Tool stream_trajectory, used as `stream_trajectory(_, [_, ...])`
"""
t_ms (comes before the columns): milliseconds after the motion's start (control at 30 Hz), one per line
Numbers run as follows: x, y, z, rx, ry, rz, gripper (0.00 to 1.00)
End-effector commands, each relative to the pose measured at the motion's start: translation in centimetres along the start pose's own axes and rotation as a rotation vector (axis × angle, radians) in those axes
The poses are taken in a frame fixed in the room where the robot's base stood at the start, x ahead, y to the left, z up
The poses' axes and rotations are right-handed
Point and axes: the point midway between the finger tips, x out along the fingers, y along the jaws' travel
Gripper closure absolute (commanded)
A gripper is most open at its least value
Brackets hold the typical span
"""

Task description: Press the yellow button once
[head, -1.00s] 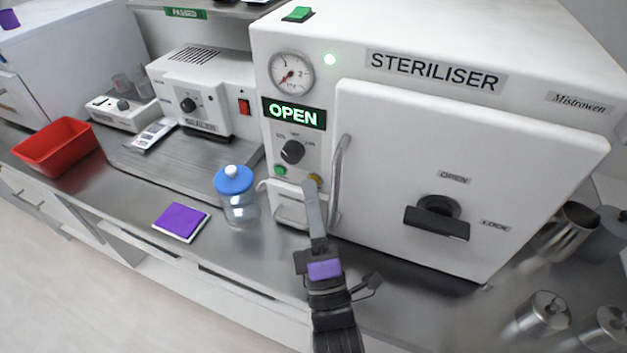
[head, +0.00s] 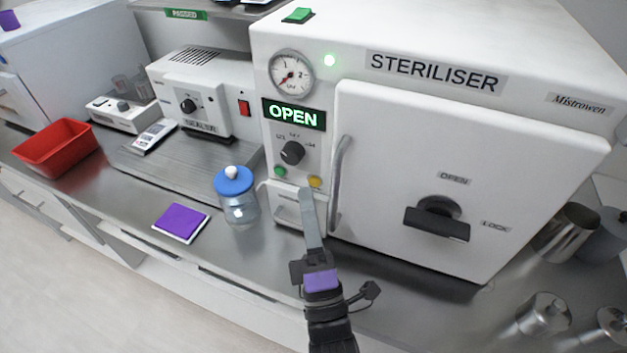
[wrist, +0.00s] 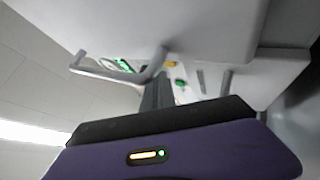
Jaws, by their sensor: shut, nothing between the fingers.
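The yellow button (head: 314,182) is on the steriliser's (head: 420,165) front panel, below the black dial and right of the green button (head: 280,171). It also shows in the wrist view (wrist: 170,64), with the green button (wrist: 180,83) near it. My gripper (head: 306,192) is shut and empty, its narrow tip just below and slightly left of the yellow button in the head view. The display (head: 294,114) reads OPEN.
The steriliser's curved door handle (head: 338,185) stands out close to the right of the yellow button. A glass jar with a blue lid (head: 234,181) stands left of my gripper. A purple pad (head: 181,222) and a red tray (head: 56,147) are further left on the counter.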

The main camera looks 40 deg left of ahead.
Motion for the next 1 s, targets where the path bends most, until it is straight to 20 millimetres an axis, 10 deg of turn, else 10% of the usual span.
stream_trajectory(1000, [-3.5, 2.5, -2.5, 0.0, 0.0, 0.001, 1.0])
